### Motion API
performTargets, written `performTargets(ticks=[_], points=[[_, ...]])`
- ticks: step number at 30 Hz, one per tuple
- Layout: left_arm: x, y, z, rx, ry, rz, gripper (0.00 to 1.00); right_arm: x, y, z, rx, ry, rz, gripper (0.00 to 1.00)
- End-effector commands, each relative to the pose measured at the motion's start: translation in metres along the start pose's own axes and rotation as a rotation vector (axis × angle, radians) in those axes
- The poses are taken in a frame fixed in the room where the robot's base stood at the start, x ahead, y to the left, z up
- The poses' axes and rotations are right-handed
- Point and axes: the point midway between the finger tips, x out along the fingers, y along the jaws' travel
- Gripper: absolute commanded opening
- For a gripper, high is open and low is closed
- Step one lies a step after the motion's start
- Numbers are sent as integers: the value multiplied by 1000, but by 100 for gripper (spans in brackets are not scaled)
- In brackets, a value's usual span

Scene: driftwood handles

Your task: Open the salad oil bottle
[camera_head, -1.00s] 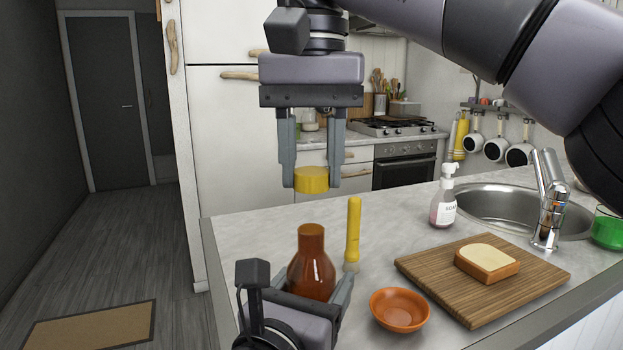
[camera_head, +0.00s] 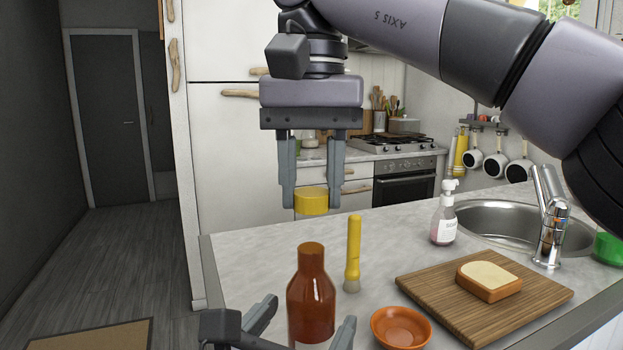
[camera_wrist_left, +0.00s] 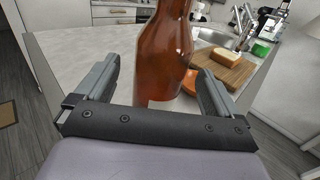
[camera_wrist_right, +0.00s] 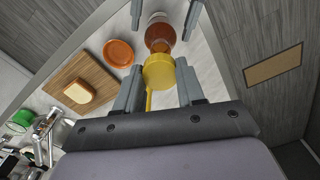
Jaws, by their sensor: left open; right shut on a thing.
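The salad oil bottle (camera_head: 311,290) is amber-brown and stands upright on the counter with its top uncapped; it also shows in the left wrist view (camera_wrist_left: 163,55) and the right wrist view (camera_wrist_right: 160,34). The yellow cap (camera_head: 311,202) is held by my right gripper (camera_head: 310,200), apart from and above the bottle. The cap also shows in the right wrist view (camera_wrist_right: 158,72). My left gripper (camera_head: 303,325) is open, with its fingers on either side of the bottle's lower part and gaps between.
A yellow-handled brush (camera_head: 353,250) stands just right of the bottle. An orange bowl (camera_head: 401,328), a cutting board (camera_head: 440,290) with bread (camera_head: 489,280), a soap dispenser (camera_head: 444,218) and a sink (camera_head: 500,220) lie further right. The counter behind the bottle is clear.

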Motion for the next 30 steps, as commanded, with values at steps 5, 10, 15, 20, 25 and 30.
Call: performTargets(ticks=[5,10,15,20,25,30], points=[[-34,0,-1,-1,1,-3,96,3,0,0,0,0,0,2],[-55,2,5,0,5,5,96,-12,0,0,0,1,0,2],[-60,2,5,0,5,9,96,-33,0,0,0,0,0,2],[-67,2,4,0,5,7,96,-49,0,0,0,0,0,2],[-73,1,2,0,4,4,96,-60,0,0,0,0,0,2],[-76,0,0,-1,3,1,96,-64,0,0,0,0,0,2]])
